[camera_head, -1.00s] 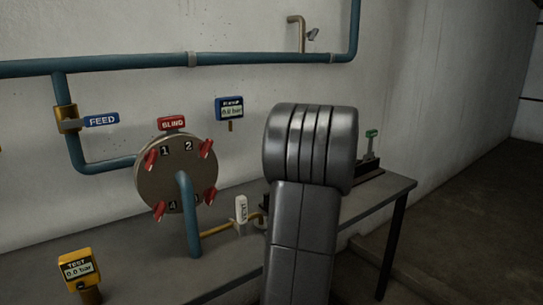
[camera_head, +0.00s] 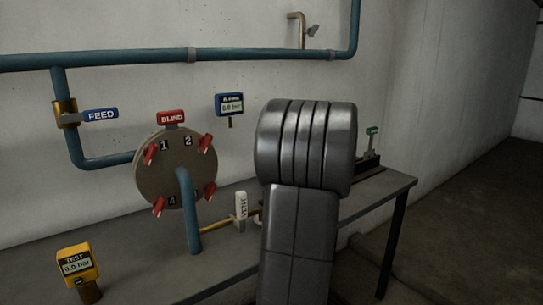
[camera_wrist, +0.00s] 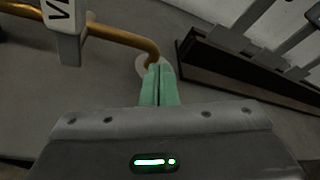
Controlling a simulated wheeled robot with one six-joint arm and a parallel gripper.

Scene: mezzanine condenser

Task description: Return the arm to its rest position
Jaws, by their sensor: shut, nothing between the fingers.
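My gripper (camera_wrist: 159,72) shows in the wrist view with its two green fingers pressed together and nothing between them. Its fingertips are over the grey bench top (camera_wrist: 95,85), close to a round pale piece at the end of a brass pipe (camera_wrist: 125,38). I cannot tell whether they touch it. In the head view my arm's grey links rise in front of the bench and hide my gripper and part of the bench's right side.
A round blind flange (camera_head: 176,168) with several red clamps stands left of my arm. A white vent handle (camera_head: 241,206) is close to my arm. A yellow test gauge (camera_head: 77,264) stands at front left. A dark rack (camera_wrist: 245,72) lies right of my fingers.

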